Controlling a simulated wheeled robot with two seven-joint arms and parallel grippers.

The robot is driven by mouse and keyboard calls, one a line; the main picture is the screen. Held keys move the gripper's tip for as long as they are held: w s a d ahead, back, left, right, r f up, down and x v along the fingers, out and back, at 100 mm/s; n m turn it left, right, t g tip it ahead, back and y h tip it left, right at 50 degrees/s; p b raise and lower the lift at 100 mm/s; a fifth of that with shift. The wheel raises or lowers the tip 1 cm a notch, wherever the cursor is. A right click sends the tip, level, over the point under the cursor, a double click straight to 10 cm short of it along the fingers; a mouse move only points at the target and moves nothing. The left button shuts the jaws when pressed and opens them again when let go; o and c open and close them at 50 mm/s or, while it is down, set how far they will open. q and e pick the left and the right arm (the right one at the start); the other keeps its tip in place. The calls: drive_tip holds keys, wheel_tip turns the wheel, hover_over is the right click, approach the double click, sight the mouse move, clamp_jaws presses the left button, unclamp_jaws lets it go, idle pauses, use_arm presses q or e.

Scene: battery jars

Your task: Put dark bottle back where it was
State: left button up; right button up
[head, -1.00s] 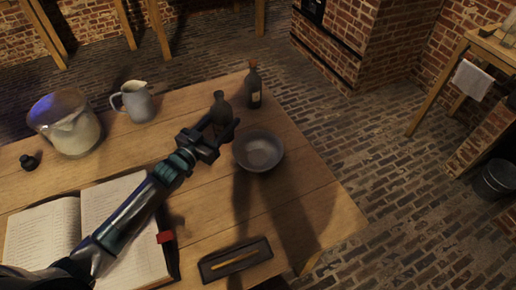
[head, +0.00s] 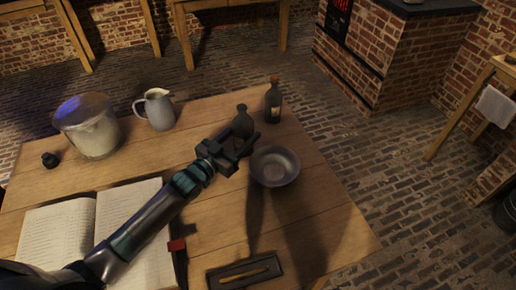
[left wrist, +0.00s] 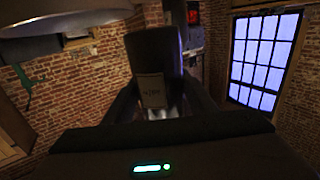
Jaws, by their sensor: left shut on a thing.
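A dark bottle (head: 242,124) stands upright, or nearly so, at my left gripper (head: 245,142), behind the grey bowl. The gripper is shut on it, and the fingers hide its lower part, so I cannot tell whether its base touches the table. In the left wrist view the dark bottle (left wrist: 152,60), with a pale label, sits between my left gripper's fingers (left wrist: 155,105). A second dark bottle (head: 273,104), with a reddish-brown top and a pale label, stands just behind and to the right, near the table's far edge. My right gripper is out of view.
The grey bowl (head: 275,167) is close in front of the held bottle. A jug (head: 157,110), a large glass jar (head: 92,138) and a small black item (head: 50,160) stand left. An open book (head: 65,230) and a dark tray (head: 245,273) lie nearer. Bare wood (head: 315,200) is right of the bowl.

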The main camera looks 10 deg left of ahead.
use_arm(q)
drive_tip(key=s+r+n+t+y, duration=0.1)
drive_tip(key=s+r+n+y, duration=0.3)
drive_tip(key=s+r+y, duration=0.3)
drive_tip(key=shift+s+a+r+n+t, duration=0.3)
drive_tip(key=shift+s+a+r+n, duration=0.15)
drive_tip(key=shift+s+r, duration=2.3)
